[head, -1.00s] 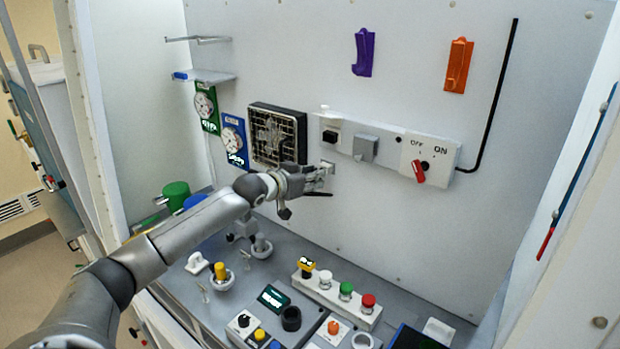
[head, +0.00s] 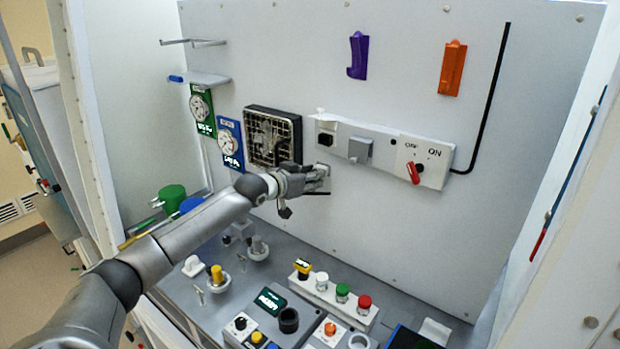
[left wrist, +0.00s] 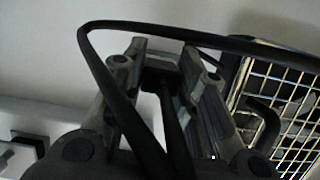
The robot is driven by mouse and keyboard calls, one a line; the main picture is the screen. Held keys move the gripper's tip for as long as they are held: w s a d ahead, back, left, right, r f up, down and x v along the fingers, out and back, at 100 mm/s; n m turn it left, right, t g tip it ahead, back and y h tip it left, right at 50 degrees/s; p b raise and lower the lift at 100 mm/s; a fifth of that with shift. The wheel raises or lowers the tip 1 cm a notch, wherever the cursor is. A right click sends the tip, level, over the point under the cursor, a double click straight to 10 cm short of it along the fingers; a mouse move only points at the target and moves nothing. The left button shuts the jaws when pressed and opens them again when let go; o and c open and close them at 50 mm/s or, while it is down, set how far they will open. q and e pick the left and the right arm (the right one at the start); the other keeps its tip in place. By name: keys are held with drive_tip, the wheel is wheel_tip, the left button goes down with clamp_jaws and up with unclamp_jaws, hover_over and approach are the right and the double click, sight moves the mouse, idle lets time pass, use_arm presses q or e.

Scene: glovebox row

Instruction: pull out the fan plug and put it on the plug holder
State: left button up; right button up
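My left gripper (head: 322,177) is up against or close to the back wall, below the white socket strip (head: 378,150) and right of the fan (head: 273,136). In the left wrist view its fingers (left wrist: 163,72) close on both sides of a black block, which looks like the fan plug (left wrist: 162,77). A black cable (left wrist: 100,75) loops around in front of the fingers. The fan grille (left wrist: 285,105) shows at the right there. The black socket (head: 326,139) on the strip looks empty. The plug holder is not clearly made out; the gripper may hide it. My right gripper is out of view.
A red OFF/ON switch (head: 412,173) sits at the strip's right end, beside a grey box (head: 360,149). Purple (head: 357,56) and orange (head: 452,68) holders hang above. Below, the bench carries buttons (head: 342,292), knobs and small cups.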

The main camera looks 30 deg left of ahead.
use_arm(q)
drive_tip(key=o, duration=0.4)
drive_tip(key=shift+w, duration=0.1)
drive_tip(key=shift+v, duration=6)
